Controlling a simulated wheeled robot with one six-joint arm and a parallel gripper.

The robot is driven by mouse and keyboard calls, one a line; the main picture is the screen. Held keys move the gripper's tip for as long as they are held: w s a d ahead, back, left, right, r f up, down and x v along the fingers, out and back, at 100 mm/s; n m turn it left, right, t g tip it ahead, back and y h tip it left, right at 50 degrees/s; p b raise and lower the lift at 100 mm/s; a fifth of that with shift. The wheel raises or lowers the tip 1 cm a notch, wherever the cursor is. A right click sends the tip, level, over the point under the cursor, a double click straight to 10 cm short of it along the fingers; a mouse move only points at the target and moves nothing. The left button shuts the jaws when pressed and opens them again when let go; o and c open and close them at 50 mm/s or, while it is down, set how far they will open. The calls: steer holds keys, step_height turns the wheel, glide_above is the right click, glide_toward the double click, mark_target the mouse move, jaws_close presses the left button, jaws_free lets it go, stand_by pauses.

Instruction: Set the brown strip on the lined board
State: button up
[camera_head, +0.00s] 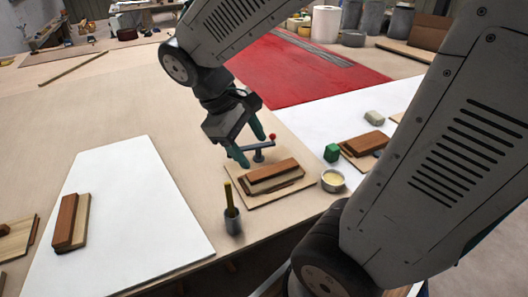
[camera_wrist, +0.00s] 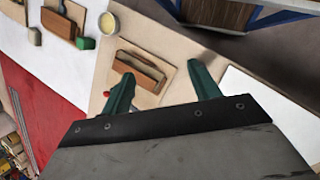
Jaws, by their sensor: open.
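A brown strip (camera_head: 273,170) lies with a lighter strip on a small tan board (camera_head: 240,187) in the middle of the table. The same brown strip (camera_wrist: 135,75) and tan board (camera_wrist: 165,60) show in the wrist view, ahead of my fingers. Another brown strip (camera_head: 66,221) lies beside a tan strip on the white sheet (camera_head: 140,190) at left. I cannot make out lines on any of these boards. My gripper (camera_head: 252,151) is open and empty, above and behind the middle board; its green fingers show in the wrist view (camera_wrist: 162,73).
A brown block (camera_head: 364,143) lies right. The white sheet has free room.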

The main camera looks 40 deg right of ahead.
steer(key=s+a+r+m+t+y, duration=0.3)
steer(key=s+r+m+t+y, duration=0.1)
steer(key=s, duration=0.4)
steer(key=shift+a+r, duration=0.15)
steer(key=shift+a, duration=0.05)
